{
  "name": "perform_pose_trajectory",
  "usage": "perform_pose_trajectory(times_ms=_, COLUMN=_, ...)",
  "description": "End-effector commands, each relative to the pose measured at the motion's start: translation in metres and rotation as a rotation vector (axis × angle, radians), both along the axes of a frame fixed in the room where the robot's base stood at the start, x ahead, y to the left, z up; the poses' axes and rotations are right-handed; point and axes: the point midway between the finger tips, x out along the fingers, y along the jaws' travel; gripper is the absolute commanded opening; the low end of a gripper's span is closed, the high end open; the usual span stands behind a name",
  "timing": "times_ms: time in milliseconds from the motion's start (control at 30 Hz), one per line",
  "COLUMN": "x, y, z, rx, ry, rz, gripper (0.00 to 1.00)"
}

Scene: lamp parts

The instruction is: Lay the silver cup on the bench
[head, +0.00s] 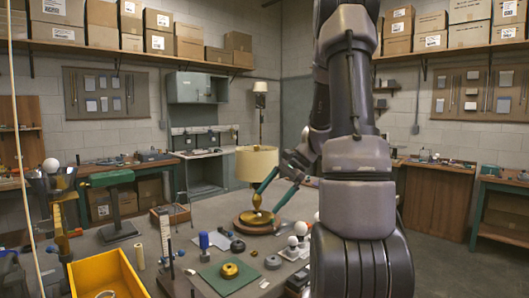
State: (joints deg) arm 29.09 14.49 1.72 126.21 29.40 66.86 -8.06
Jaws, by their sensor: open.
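My gripper (268,202) is open, its two teal fingers pointing down and left beside the lamp. The lamp has a cream shade (256,164), a brass stem and a round wooden base (256,223), and stands upright on the grey bench (208,212). The fingers overlap the lamp's stem in this view; I cannot tell whether they touch it. I cannot pick out a silver cup for sure. Small grey round pieces lie on the bench, one behind the green mat (238,246) and another to its right (273,262). My arm hides the bench's right part.
A brass ring (230,270) lies on the green mat (243,283). White bulbs (300,229) stand near my arm. A yellow bin (106,272) is at the front left. Some bare bench lies left of the lamp.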

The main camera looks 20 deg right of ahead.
Motion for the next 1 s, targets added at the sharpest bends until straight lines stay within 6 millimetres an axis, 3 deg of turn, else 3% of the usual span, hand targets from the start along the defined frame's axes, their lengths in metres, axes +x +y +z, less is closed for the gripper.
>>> perform_pose_trajectory(times_ms=33, x=-0.009, y=0.015, z=0.021, rx=-0.062, ry=-0.043, rz=0.059, gripper=1.00)
perform_pose_trajectory(times_ms=200, x=-0.046, y=0.050, z=0.073, rx=-0.257, ry=-0.174, rz=0.232, gripper=1.00)
perform_pose_trajectory(times_ms=500, x=-0.123, y=0.090, z=0.142, rx=-0.577, ry=-0.464, rz=0.475, gripper=1.00)
perform_pose_trajectory(times_ms=733, x=-0.164, y=0.098, z=0.168, rx=-0.733, ry=-0.646, rz=0.569, gripper=1.00)
perform_pose_trajectory(times_ms=1000, x=-0.174, y=0.099, z=0.174, rx=-0.771, ry=-0.694, rz=0.587, gripper=1.00)
